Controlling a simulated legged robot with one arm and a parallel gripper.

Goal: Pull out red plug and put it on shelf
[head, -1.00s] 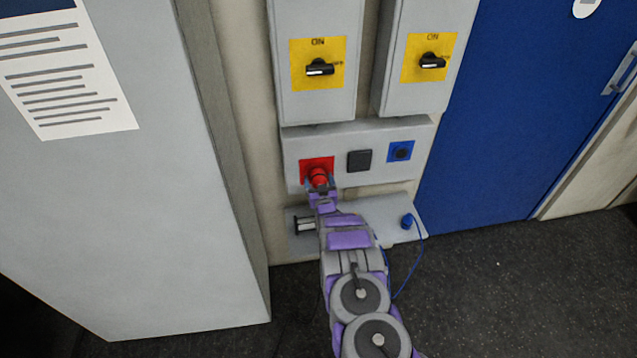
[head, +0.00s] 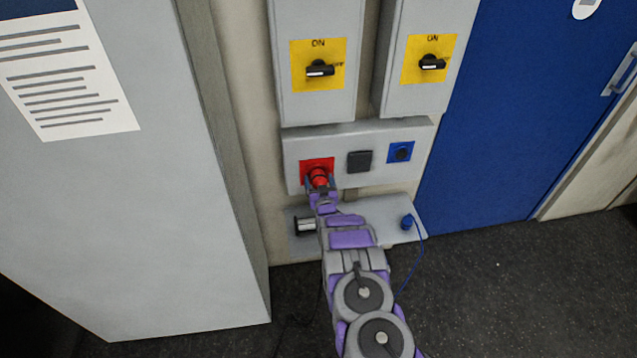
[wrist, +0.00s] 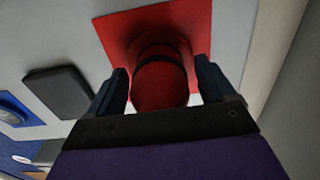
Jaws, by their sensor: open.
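The red plug (head: 318,177) sits in the red socket plate (head: 306,165) on the left of the grey wall panel. The plug (wrist: 160,85) also shows in the wrist view, in front of the red plate (wrist: 118,32). My gripper (head: 319,184) is at the plug, and in the wrist view its two fingers (wrist: 160,80) are open, one on either side of the plug. I cannot tell whether either finger touches it. The grey shelf (head: 385,228) is below the panel, partly hidden by my arm.
A blue plug (head: 407,222) with a blue cable stands on the shelf's right part. A black cover (head: 359,161) and a blue socket (head: 400,152) are right of the red socket. Switch boxes (head: 316,102) hang above. A grey cabinet (head: 170,220) stands at left.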

